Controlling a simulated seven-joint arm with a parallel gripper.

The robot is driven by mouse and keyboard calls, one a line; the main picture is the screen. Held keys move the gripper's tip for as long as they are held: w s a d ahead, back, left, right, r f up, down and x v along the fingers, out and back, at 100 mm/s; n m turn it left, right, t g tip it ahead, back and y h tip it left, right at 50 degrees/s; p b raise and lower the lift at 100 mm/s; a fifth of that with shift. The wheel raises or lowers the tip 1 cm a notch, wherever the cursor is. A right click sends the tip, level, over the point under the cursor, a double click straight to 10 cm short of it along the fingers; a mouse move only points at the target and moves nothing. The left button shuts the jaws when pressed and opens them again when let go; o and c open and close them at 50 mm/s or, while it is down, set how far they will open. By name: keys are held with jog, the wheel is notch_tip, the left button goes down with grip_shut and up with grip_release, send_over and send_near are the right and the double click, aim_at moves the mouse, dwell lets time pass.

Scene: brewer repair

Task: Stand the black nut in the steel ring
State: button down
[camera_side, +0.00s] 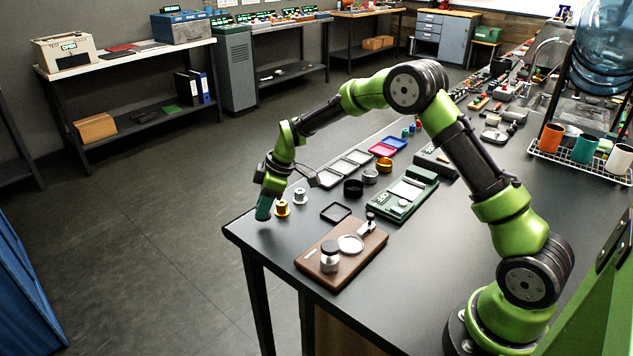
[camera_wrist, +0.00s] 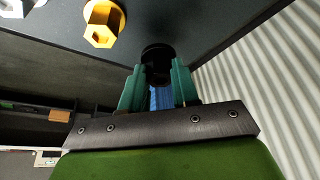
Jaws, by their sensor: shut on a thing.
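My gripper (camera_side: 264,210) is at the left edge of the dark table, its teal fingers pointing down. In the wrist view my gripper (camera_wrist: 158,82) is shut on a dark piece, the black nut (camera_wrist: 157,50), at the fingertips. The nut's lower part is between the fingers, and its exact tilt is hard to tell. In the side view the nut is hidden or too small to make out. The steel ring (camera_side: 370,176) stands on the table to the right, between a black ring (camera_side: 353,188) and a brass ring (camera_side: 384,165).
A gold nut (camera_side: 282,208) and a silver nut (camera_side: 299,197) stand close to my gripper. The gold nut also shows in the wrist view (camera_wrist: 103,24). A black square tray (camera_side: 335,212), a brown board (camera_side: 322,275) and a green scale (camera_side: 425,184) lie nearby.

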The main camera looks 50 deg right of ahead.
jog(key=s+d+r+m, duration=0.15)
jog(key=d+r, duration=0.25)
jog(key=r, duration=0.6)
jog(key=s+f+n, duration=0.1)
jog(key=s+n, duration=0.1)
jog(key=s, duration=0.4)
jog(key=s+d+f+n+g+y, duration=0.1)
jog(key=s+f+n, duration=0.1)
jog(key=s, duration=0.5)
jog(key=s+d+f+n+g, duration=0.1)
jog(key=s+n, duration=0.2)
jog(key=s, duration=0.4)
jog(key=shift+s+d+f, duration=0.15)
jog(key=shift+s+f, duration=0.05)
jog(key=shift+s, duration=0.05)
jog(key=shift+f+n, duration=0.25)
jog(key=shift+f, duration=1.85)
jog(key=shift+f, duration=0.8)
